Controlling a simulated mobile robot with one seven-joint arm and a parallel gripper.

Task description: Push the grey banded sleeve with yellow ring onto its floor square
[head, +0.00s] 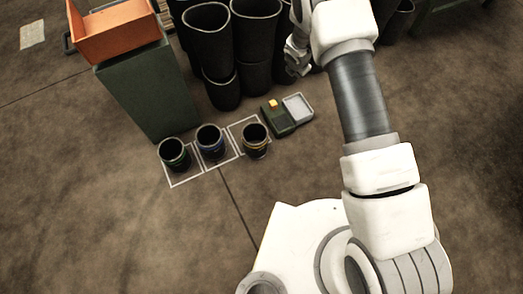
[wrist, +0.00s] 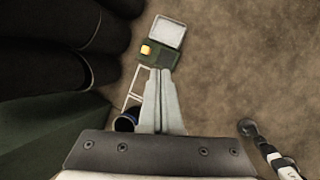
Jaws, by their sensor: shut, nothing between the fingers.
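The grey banded sleeve with a yellow ring (head: 256,148) stands upright at the right end of a row of white floor squares in the head view. It stands over the lower right part of the end square (head: 236,124), whose lower edge it hides, so I cannot tell if it is fully inside. My gripper (head: 298,70) is above and to the right of it, apart from it, beside the tall black sleeves. In the wrist view the fingers of my gripper (wrist: 160,72) are together and empty. The yellow-ringed sleeve is not visible there.
A green-ringed sleeve (head: 174,158) and a blue-ringed sleeve (head: 211,145) stand on the other squares. A dark green tray (head: 282,127) with a yellow block sits close by. Tall black sleeves (head: 222,92) and a green stand (head: 150,95) with an orange bin are behind.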

